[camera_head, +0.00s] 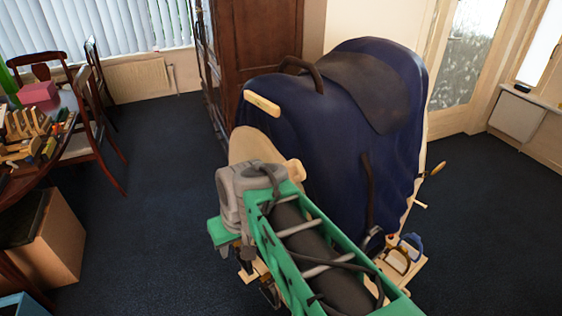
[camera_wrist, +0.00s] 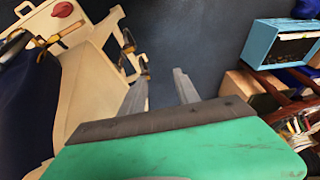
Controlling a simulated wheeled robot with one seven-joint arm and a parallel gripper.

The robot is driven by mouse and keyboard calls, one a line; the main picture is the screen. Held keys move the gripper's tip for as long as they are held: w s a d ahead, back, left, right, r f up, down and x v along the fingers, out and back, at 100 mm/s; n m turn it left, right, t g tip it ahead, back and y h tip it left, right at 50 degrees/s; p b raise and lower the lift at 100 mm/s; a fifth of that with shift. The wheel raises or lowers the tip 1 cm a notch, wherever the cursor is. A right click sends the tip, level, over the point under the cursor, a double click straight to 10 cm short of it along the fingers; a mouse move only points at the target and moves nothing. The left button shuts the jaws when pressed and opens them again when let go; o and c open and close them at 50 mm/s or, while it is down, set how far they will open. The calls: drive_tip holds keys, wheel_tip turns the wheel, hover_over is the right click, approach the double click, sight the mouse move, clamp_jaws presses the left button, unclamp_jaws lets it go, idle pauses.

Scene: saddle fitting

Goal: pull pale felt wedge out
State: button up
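A navy cover (camera_head: 300,130) lies over a bulky form on a pale wooden stand. A dark grey pad (camera_head: 365,88) and a dark curved handle (camera_head: 303,68) are on top. A small pale bar (camera_head: 262,103) sticks out at the cover's upper left; I cannot tell if this is the felt wedge. In the wrist view, my gripper (camera_wrist: 160,88) is open, its two grey fingers apart with only dark floor between them. The pale stand (camera_wrist: 85,90) is left of the fingers, with clamps (camera_wrist: 138,68) on its edge. In the head view my arm hides part of the stand.
A table with wooden tools (camera_head: 28,130) and a pink box (camera_head: 38,93) stands at left among chairs. A cardboard box (camera_head: 45,240) is below it. A tray (camera_head: 405,265) with a blue-handled tool is low at right. A blue box (camera_wrist: 275,45) shows in the wrist view.

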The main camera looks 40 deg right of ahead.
drive_tip(key=d+r+m+t+p, duration=0.1)
drive_tip(key=d+r+m+p, duration=0.2)
drive_tip(key=d, duration=1.4)
drive_tip(key=n+t+y, duration=0.2)
drive_tip(key=n+t, duration=0.3)
approach(301, 166)
drive_tip(key=d+x, duration=0.1)
drive_tip(key=x, duration=0.4)
drive_tip(key=b+x, duration=0.1)
drive_tip(key=x, duration=0.5)
drive_tip(key=shift+a+b, duration=0.35)
drive_tip(key=shift+a, duration=0.05)
clamp_jaws()
